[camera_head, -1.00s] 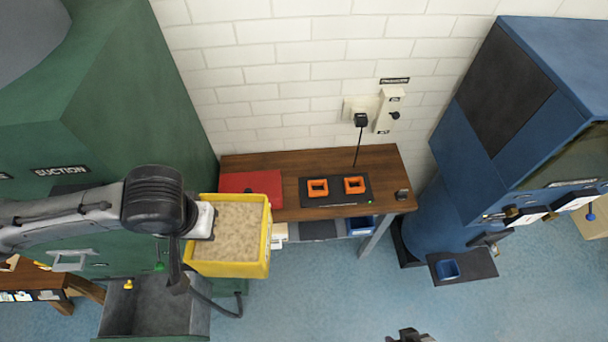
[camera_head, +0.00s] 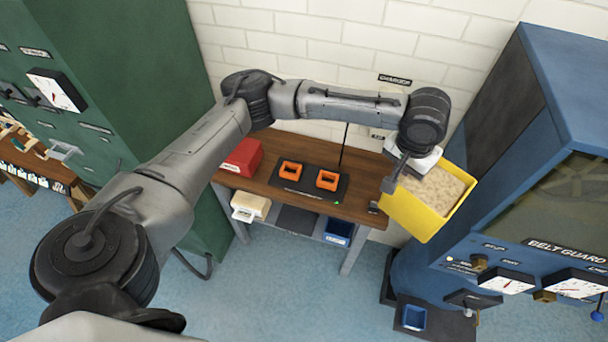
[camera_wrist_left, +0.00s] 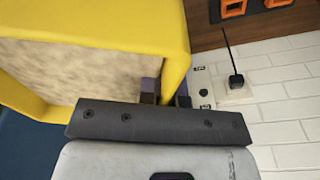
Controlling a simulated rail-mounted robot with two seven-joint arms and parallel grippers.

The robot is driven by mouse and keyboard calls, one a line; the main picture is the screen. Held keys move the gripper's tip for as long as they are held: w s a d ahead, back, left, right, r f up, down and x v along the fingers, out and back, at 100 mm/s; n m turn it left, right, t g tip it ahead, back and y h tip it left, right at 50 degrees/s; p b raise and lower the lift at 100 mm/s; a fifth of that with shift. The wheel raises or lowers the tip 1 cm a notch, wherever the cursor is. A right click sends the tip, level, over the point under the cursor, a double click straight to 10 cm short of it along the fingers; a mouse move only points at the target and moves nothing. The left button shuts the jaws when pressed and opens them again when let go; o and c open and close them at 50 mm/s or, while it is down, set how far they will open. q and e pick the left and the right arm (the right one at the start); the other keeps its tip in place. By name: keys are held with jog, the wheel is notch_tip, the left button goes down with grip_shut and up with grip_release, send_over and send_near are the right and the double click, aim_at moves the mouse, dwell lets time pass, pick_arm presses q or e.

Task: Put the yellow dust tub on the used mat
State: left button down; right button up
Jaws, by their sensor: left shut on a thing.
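The yellow dust tub (camera_head: 418,212), full of pale brown dust (camera_head: 436,190), is held up in the air at the right end of the wooden table, beside the blue machine. My left gripper (camera_head: 400,174) is shut on the tub's wall. In the left wrist view the tub (camera_wrist_left: 175,40) fills the upper left, and the gripper fingers (camera_wrist_left: 165,95) meet its rim, partly hidden. I cannot tell which surface is the used mat; a dark mat (camera_head: 455,322) lies low by the blue machine, with a small blue tray on it. My right gripper is not in view.
The wooden table (camera_head: 345,208) bears a red box (camera_head: 242,157) and a black pad (camera_head: 315,194) with two orange holders. A charger cable rises behind them. The blue machine (camera_head: 530,170) stands close on the right, with gauges and knobs. The green machine (camera_head: 140,90) is left.

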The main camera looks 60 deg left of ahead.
pick_arm(q)
jog(key=w+a+f+n+b, duration=0.3)
jog(key=w+a+f+b, duration=0.2)
jog(key=a+f+b, duration=0.55)
jog(key=w+a+f+n+b, duration=0.35)
jog(key=a+f+b, duration=0.25)
jog(key=a+f, duration=0.8)
jog(key=shift+m+y, duration=0.25)
jog(key=shift+y, duration=0.05)
jog(key=shift+w+d+f+b, duration=0.1)
jog(key=shift+d+f+b, duration=0.1)
jog(key=shift+f, duration=1.55)
jog(key=shift+w+d+f+b, duration=0.1)
jog(key=shift+w+d+f, duration=0.1)
jog(key=shift+f, duration=1.55)
jog(key=shift+w+d+f+b, duration=0.1)
jog(key=shift+d+f, duration=0.1)
jog(key=shift+f, duration=1.55)
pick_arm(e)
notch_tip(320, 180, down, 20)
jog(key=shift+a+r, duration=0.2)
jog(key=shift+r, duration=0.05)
pick_arm(q)
jog(key=shift+f, duration=0.15)
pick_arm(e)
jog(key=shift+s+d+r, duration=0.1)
